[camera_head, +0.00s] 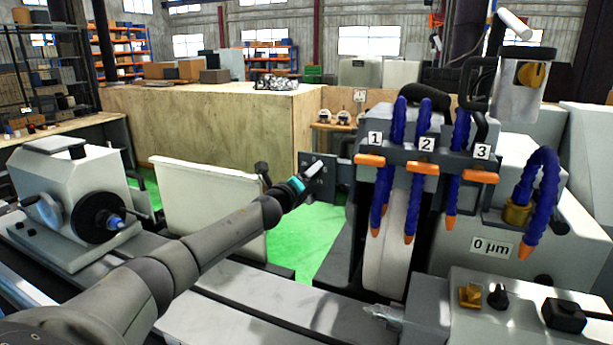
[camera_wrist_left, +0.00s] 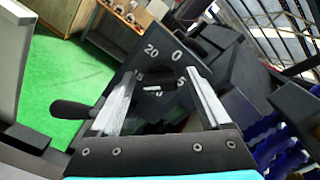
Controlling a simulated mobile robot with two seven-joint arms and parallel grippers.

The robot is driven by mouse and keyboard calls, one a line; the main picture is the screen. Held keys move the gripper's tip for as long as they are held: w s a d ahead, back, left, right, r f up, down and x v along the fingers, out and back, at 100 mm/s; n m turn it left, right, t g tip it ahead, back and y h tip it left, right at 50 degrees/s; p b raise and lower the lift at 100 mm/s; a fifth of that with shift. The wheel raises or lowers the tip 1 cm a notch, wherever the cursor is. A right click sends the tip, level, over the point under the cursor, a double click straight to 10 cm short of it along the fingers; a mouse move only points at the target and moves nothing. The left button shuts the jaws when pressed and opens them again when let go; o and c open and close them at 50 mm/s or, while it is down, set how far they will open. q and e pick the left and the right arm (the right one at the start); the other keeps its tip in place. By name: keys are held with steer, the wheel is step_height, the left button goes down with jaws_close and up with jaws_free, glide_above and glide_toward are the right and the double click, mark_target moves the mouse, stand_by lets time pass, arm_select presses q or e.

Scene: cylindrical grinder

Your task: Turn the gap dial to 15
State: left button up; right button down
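The gap dial is a dark plate (camera_head: 322,182) left of the grinding wheel in the head view, partly hidden by my left gripper (camera_head: 313,169). My right gripper is not in view.
Blue coolant hoses (camera_head: 398,125) with orange levers numbered 1 to 3 hang over the grinding wheel (camera_head: 391,235). A black handle (camera_wrist_left: 70,109) sticks out left of the dial. A sign (camera_head: 492,247) reads 0 µm. The green floor (camera_head: 298,240) is clear below.

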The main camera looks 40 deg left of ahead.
arm_select(q)
steer(key=v, duration=1.5)
steer(key=shift+b, duration=0.35)
stand_by(0.6)
steer(key=shift+s, duration=0.1)
stand_by(0.5)
